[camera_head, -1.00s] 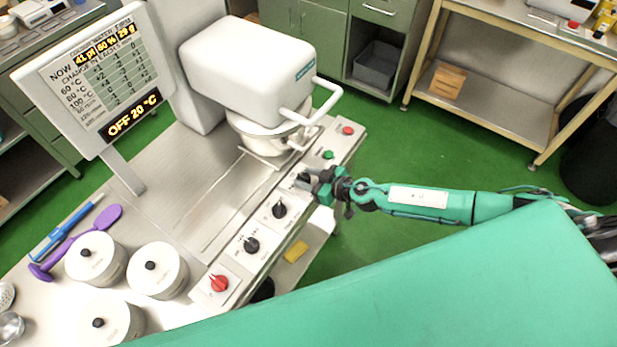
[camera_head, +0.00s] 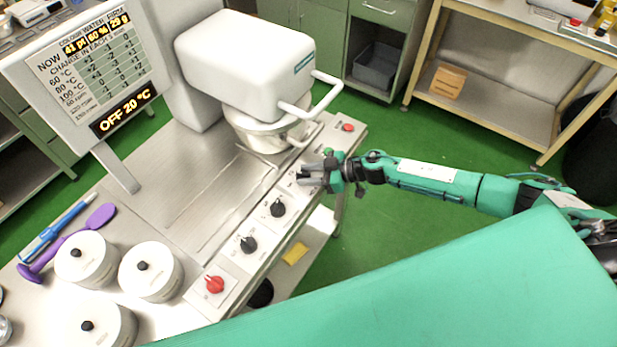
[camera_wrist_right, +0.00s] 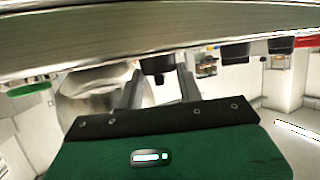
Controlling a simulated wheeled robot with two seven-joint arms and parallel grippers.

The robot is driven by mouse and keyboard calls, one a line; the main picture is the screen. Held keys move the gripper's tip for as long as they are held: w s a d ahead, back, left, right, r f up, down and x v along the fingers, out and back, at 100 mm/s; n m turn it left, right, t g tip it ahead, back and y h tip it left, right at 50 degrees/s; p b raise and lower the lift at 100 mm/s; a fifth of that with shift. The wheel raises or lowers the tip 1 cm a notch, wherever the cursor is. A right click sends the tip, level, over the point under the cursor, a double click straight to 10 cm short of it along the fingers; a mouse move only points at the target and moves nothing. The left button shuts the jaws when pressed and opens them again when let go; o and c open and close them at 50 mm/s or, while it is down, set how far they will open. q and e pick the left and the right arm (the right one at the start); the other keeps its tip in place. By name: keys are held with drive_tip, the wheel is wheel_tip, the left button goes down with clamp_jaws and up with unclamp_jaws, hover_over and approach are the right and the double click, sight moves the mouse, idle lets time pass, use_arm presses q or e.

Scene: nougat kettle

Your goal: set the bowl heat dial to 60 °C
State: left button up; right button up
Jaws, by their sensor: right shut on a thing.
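A row of dials runs along the sloped front panel (camera_head: 238,268) of the machine: a red one (camera_head: 215,284), a black one (camera_head: 248,244), another black one (camera_head: 278,208), and one at my right gripper (camera_head: 311,179). In the right wrist view this dark knob (camera_wrist_right: 157,68) stands between my two fingers, which are shut on it. In the head view the gripper mostly covers it. The dial labels are too small to read, so I cannot tell by name which is bowl heat. The screen (camera_head: 82,75) reads "OFF 20 °C" in its lower box. My left gripper is not in view.
The white mixer head with its handle (camera_head: 325,95) and metal bowl (camera_head: 262,135) stands just behind the gripper. A red button (camera_head: 348,127) is at the panel's far end. Lidded pots (camera_head: 152,272) and a purple spatula (camera_head: 100,216) lie at left.

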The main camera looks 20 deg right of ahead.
drive_tip(key=shift+w+d+n+g+y+b, duration=0.1)
drive_tip(key=shift+w+n+g+y+b, duration=0.2)
drive_tip(key=shift+n+g, duration=0.7)
drive_tip(key=shift+w+f+n+g+y+b, duration=0.15)
drive_tip(key=shift+n+g+y+b, duration=0.35)
drive_tip(key=shift+n+g, duration=0.4)
drive_tip(key=n+g+b, duration=0.2)
drive_tip(key=g, duration=0.1)
drive_tip(key=shift+b, duration=0.3)
drive_tip(key=shift+w+n+g+b, duration=0.1)
drive_tip(key=shift+n+g+b, duration=0.4)
drive_tip(key=shift+n+g, duration=0.2)
drive_tip(key=o, duration=1)
drive_tip(key=shift+c, duration=0.2)
